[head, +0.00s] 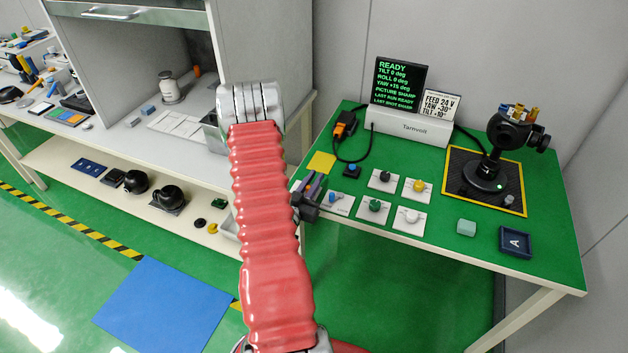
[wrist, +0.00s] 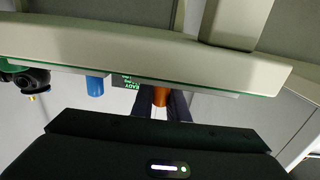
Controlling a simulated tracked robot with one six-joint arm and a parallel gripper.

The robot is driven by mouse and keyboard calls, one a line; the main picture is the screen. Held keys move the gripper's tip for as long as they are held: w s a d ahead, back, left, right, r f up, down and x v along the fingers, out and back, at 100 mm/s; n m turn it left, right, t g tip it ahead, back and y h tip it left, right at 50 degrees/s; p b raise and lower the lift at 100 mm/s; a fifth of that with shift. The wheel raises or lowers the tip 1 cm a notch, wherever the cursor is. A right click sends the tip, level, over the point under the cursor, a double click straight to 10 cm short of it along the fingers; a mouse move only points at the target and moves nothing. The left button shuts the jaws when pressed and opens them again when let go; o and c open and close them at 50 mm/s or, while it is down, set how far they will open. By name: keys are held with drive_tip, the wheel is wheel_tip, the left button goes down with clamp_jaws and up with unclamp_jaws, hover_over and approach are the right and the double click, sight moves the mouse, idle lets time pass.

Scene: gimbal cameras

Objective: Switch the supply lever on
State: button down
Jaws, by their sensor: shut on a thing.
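My gripper (head: 308,195) is at the left edge of the green table, low over its top. In the wrist view its dark fingers (wrist: 160,108) are shut on an orange-brown handle (wrist: 160,95), which I take for the supply lever. A small pale plate (head: 340,207) lies just right of the gripper in the head view. The gripper hides most of the handle there, so I cannot tell the lever's position. A blue upright piece (wrist: 95,86) stands beside the fingers in the wrist view.
A white Tarnvolt unit (head: 405,128) carries a lit screen (head: 400,84) reading READY. Several plates with coloured knobs stand near the gripper. A black gimbal camera (head: 508,135) stands on a dark mat (head: 455,185) at right. A dark blue tray (head: 515,241) lies near the front edge.

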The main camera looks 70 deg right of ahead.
drive_tip(key=c, duration=1.7)
unclamp_jaws()
drive_tip(key=shift+a, duration=0.1)
drive_tip(key=a, duration=0.4)
drive_tip(key=w+a, duration=0.1)
drive_tip(key=a, duration=0.4)
drive_tip(key=w+a, duration=0.1)
drive_tip(key=a, duration=0.3)
drive_tip(key=shift+a, duration=0.2)
drive_tip(key=shift+f, duration=0.1)
